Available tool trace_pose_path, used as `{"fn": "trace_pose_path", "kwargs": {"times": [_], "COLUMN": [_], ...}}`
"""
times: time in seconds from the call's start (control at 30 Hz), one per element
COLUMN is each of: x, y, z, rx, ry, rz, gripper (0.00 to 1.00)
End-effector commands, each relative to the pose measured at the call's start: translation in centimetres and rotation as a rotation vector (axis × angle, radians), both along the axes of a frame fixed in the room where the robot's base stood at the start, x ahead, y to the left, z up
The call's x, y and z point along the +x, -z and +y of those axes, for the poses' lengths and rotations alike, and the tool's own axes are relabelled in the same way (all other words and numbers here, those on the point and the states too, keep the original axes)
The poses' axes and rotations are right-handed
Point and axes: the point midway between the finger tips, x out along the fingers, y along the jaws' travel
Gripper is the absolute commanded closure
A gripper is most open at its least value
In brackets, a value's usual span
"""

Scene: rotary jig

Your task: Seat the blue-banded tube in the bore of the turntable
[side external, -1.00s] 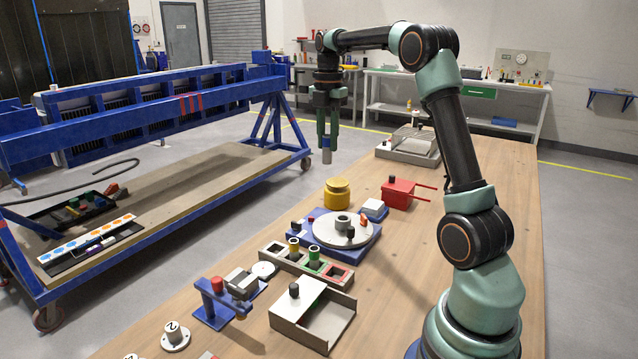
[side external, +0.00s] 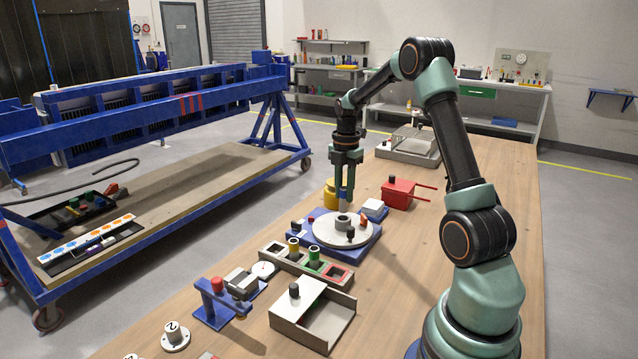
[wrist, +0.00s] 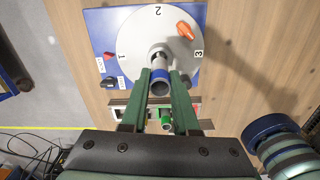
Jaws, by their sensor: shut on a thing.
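My gripper (side external: 345,188) points down, shut on the blue-banded tube (side external: 343,207), a grey tube with a blue upper band. The tube looks upright in the side view, its lower end just above the turntable's raised central collar (side external: 342,219). In the wrist view, the blue-banded tube (wrist: 160,76) sits between the green fingers of my gripper (wrist: 161,82), its open upper end facing the camera. The turntable (side external: 322,231), also in the wrist view (wrist: 135,30), is a pale disc marked 1, 2, 3. The tube hides most of the bore; I cannot tell whether they touch.
The turntable's blue base (side external: 352,255) carries small knobs. An orange pointer (wrist: 185,31) stands on the disc. A yellow pot (side external: 330,193) is close behind my gripper. A tube rack (side external: 325,276) stands in front, a red box (side external: 398,193) to the right.

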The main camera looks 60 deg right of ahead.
Motion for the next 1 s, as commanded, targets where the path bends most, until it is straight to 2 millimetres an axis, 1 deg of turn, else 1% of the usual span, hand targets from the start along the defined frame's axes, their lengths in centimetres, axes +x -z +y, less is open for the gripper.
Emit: {"fn": "trace_pose_path", "kwargs": {"times": [0.17, 0.3, 0.4, 0.83, 0.87, 0.9, 0.93, 1.0], "x": [0.0, 0.0, 0.0, 0.0, 0.0, 0.0, 0.0, 0.0], "y": [1.4, 3.6, 4.5, 5.0, 5.0, 5.0, 5.0, 5.0], "z": [0.0, 0.0, 0.0, 0.0, 0.0, 0.0, 0.0, 0.0], "rx": [0.001, 0.002, 0.001, 0.0, 0.0, 0.0, 0.0, 0.0], "ry": [0.0, 0.0, 0.0, 0.0, 0.0, 0.0, 0.0, 0.0], "rz": [0.002, 0.003, 0.001, 0.0, 0.0, 0.0, 0.0, 0.0], "gripper": [1.0, 1.0, 1.0, 1.0, 0.64, 0.49, 0.42, 0.42]}}
